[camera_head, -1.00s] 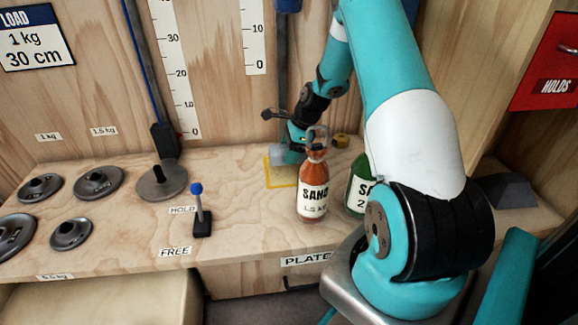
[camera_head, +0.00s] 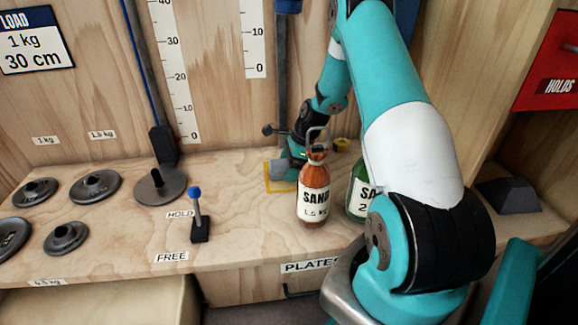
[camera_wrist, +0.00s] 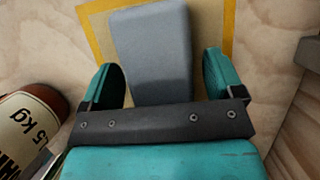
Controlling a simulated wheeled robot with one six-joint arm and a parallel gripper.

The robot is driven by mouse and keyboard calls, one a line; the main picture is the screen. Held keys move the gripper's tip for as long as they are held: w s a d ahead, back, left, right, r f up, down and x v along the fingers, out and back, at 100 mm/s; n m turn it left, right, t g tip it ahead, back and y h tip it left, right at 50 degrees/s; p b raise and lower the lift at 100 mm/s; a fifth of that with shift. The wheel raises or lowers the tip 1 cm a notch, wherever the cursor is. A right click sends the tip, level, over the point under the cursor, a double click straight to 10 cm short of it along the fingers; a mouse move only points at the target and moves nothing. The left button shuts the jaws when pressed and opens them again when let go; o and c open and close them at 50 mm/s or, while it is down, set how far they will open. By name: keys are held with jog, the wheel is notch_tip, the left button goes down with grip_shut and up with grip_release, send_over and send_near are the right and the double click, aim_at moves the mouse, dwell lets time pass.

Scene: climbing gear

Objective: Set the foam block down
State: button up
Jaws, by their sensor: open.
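The grey foam block (camera_wrist: 155,50) lies inside a yellow-outlined square (camera_wrist: 97,22) on the wooden bench in the wrist view. In the head view, the block (camera_head: 279,170) is partly hidden by my gripper (camera_head: 290,160). My gripper (camera_wrist: 162,72) is open, with one teal finger on each side of the block's near part. Gaps show between the block and both fingers. The block's near end is hidden behind the dark palm bar.
An orange sand bottle (camera_head: 313,193) stands close to the right of my gripper, with a green sand bottle (camera_head: 358,188) behind it. A blue-topped lever (camera_head: 196,205) and metal plates (camera_head: 95,186) are to the left. A dark wedge (camera_head: 508,195) lies far right.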

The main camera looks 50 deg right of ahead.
jog(key=p+v, duration=0.7)
jog(key=v, duration=0.4)
jog(key=shift+r, duration=0.4)
jog(key=s+a+r+n+g, duration=0.1)
jog(key=a+r+n, duration=0.65)
jog(key=a, duration=0.35)
jog(key=a+r+n, duration=0.7)
jog(key=a+r, duration=0.1)
jog(key=a, duration=0.4)
jog(key=s+a+r+n+g, duration=0.1)
jog(key=s+a+r+n, duration=0.2)
jog(key=s+a+n, duration=0.5)
jog(key=s+a+r+n, duration=0.4)
jog(key=s+a+n, duration=0.4)
jog(key=s, duration=0.5)
jog(key=shift+a+n+g+y, duration=0.2)
jog(key=shift+n+g+y, duration=0.15)
jog(key=shift+n, duration=0.7)
jog(key=shift+s, duration=0.15)
